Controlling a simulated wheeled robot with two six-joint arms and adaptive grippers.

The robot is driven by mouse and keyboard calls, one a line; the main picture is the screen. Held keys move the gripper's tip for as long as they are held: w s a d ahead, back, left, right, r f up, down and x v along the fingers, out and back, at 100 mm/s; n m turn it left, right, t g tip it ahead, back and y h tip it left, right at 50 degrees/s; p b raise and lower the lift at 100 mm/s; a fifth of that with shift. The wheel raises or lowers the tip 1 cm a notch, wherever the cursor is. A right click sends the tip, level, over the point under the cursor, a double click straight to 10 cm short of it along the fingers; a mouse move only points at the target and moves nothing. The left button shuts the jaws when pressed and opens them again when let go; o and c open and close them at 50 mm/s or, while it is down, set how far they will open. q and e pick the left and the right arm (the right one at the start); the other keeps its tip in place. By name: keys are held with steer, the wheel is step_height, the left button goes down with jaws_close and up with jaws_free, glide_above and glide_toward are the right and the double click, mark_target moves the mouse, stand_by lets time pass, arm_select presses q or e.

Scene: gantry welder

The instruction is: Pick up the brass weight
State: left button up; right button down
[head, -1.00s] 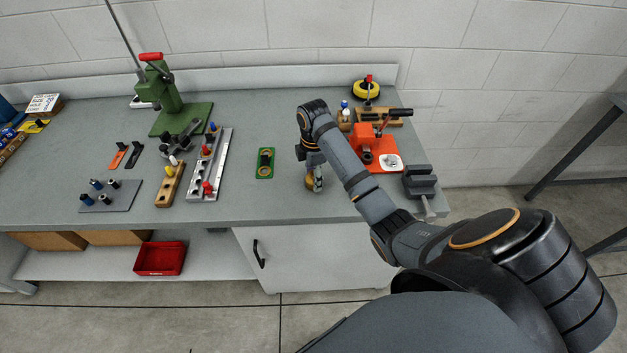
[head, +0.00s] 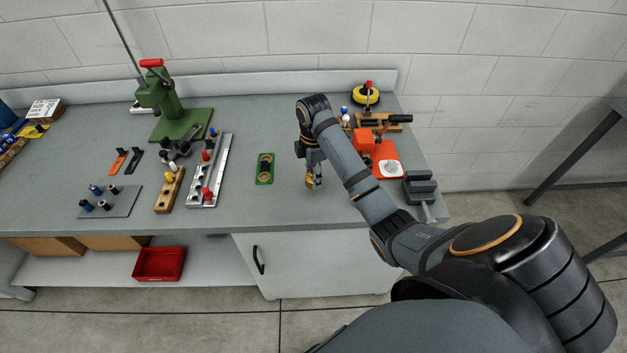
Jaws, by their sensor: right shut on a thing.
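The brass weight (head: 311,182) shows as a small gold-coloured patch at the fingers of my right gripper (head: 314,178), near the front of the grey workbench (head: 280,206). The gripper points down and is shut on the weight. The fingers hide part of it, and I cannot tell whether it touches the bench top. My left gripper is not in view.
A green plate (head: 265,180) with ring shapes lies just left of the gripper. An orange fixture (head: 385,166) and a dark vise (head: 420,188) stand to the right. A green press (head: 178,120) and rails with coloured pegs (head: 208,188) stand left. The bench front edge is close.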

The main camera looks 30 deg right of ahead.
steer(key=s+a+r+p, duration=0.8)
steer(key=s+r+p, duration=0.2)
steer(key=p, duration=0.4)
steer(key=shift+s, duration=0.7)
steer(key=shift+f, duration=0.1)
